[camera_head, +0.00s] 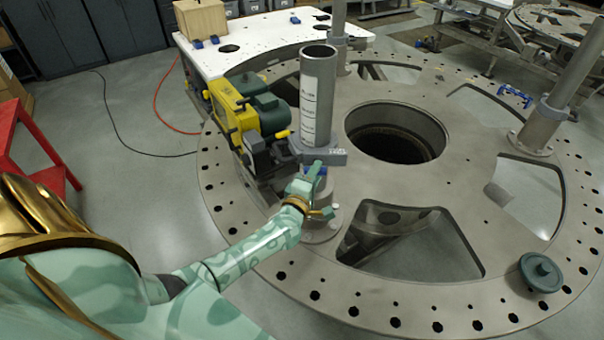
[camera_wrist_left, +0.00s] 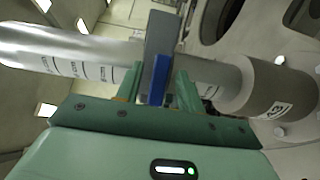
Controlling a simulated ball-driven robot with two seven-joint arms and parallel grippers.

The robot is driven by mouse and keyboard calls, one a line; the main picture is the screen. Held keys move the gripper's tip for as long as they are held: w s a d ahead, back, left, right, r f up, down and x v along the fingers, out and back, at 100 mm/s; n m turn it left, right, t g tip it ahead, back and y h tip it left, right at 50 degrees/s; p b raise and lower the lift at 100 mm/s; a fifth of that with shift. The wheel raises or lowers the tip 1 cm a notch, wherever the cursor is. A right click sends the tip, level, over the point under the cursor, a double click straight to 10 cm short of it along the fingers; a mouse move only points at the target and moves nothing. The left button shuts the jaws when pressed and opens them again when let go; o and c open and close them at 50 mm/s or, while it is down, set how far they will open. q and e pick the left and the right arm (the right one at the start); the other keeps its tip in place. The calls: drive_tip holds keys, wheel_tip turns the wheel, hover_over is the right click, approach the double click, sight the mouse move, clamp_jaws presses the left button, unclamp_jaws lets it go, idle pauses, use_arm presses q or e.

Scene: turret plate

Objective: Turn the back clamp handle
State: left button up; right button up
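A grey clamp (camera_head: 320,152) sits around the upright steel post (camera_head: 317,95), beside a yellow and green machine (camera_head: 250,110). A blue handle (camera_head: 317,170) shows just under the clamp, partly hidden by my left gripper (camera_head: 310,178). In the left wrist view, the blue handle (camera_wrist_left: 160,80) lies between the two fingers of my left gripper (camera_wrist_left: 158,88), in front of the grey clamp body (camera_wrist_left: 162,35). The fingers stand apart with a small gap on the handle's left side. Contact on its right side is unclear. My right gripper is out of view.
The large round turret plate (camera_head: 390,290) has a central hole, big cutouts and bolt holes. Another post (camera_head: 565,90) stands at right. A green knobbed disc (camera_head: 540,272) lies on the plate's front right. A loose blue-handled piece (camera_head: 514,95) is farther back. A white table (camera_head: 260,38) stands behind.

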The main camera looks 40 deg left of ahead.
use_arm(q)
drive_tip(key=s+d, duration=0.2)
drive_tip(key=s, duration=1.2)
drive_tip(key=shift+d+r+b, duration=0.15)
drive_tip(key=shift+d+b, duration=0.2)
drive_tip(key=shift+b, duration=0.1)
drive_tip(key=s+d+f+m+g+h+b, duration=0.1)
drive_tip(key=s+f+m+g+b, duration=0.3)
drive_tip(key=f, duration=0.7)
drive_tip(key=s+d+f+m+g+h+b, duration=0.15)
drive_tip(key=s+f+m, duration=0.25)
drive_tip(key=f+m, duration=0.45)
drive_tip(key=s+d+f+m+g+h+b, duration=0.1)
drive_tip(key=s+f+m+g+h+b, duration=0.15)
drive_tip(key=f, duration=1.05)
drive_tip(key=s+f+m+g+b, duration=0.4)
drive_tip(key=s+f+b, duration=0.6)
drive_tip(key=f, duration=0.7)
drive_tip(key=s+d+f+m+g+y+b, duration=0.1)
drive_tip(key=s+f+m+g+b, duration=0.3)
drive_tip(key=s+f+b, duration=0.7)
drive_tip(key=s+f, duration=0.5)
drive_tip(key=f, duration=0.2)
drive_tip(key=shift+s+f+m+g+y, duration=0.2)
drive_tip(key=shift+s+m+g+y, duration=0.1)
drive_tip(key=shift+s+m+g, duration=0.1)
